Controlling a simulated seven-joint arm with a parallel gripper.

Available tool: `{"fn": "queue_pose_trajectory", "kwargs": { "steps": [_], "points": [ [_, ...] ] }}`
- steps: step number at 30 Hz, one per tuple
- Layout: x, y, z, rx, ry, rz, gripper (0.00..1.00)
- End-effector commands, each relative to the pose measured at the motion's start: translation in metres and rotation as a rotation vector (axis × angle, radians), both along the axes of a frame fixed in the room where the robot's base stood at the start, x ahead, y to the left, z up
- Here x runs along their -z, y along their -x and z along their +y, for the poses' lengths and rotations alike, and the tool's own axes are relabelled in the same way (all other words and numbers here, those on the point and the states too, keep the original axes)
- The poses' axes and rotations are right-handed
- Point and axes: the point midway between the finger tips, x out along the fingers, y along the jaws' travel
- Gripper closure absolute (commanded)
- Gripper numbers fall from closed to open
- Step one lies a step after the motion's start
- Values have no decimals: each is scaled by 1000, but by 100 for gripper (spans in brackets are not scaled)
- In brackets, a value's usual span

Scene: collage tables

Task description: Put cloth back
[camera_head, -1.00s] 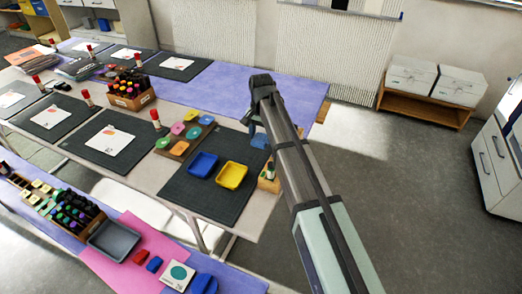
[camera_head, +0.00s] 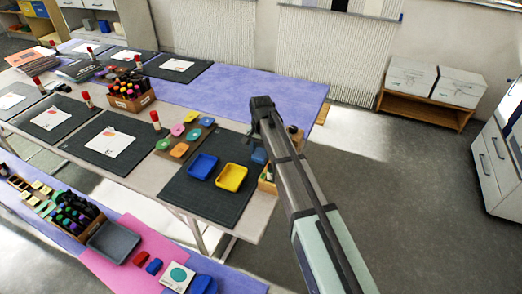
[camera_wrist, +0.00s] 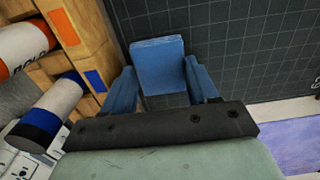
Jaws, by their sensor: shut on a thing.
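The cloth is a small folded blue block; in the wrist view the cloth (camera_wrist: 158,60) sits between the two blue fingers of my gripper (camera_wrist: 160,82). My gripper is shut on it. In the head view the cloth (camera_head: 259,156) shows below my gripper (camera_head: 257,138), at the right side of the dark cutting mat (camera_head: 215,205). I cannot tell whether the cloth touches the mat. A wooden holder (camera_head: 267,184) stands close by at the table's right end. It also shows at the left of the wrist view (camera_wrist: 88,40).
Glue sticks (camera_wrist: 48,112) lie close to my left finger in the wrist view. A blue tray (camera_head: 203,166) and a yellow tray (camera_head: 231,177) sit on the mat. A wooden palette of coloured pots (camera_head: 180,149) stands to the left. The mat's front is clear.

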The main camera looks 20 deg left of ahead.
Motion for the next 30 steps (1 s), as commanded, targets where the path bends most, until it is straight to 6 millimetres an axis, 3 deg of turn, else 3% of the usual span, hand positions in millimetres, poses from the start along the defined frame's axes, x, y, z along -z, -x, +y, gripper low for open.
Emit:
{"fn": "queue_pose_trajectory", "kwargs": {
  "steps": [1, 2, 5, 17, 30],
  "points": [
    [1, 0, 0, 0, 0, 0, 71],
    [1, 0, 0, 0, 0, 0, 39],
    [1, 0, 0, 0, 0, 0, 31],
    [-8, 0, 0, 0, -1, -1, 31],
    [-81, -1, 0, 0, -1, -2, 31]
  ]
}}
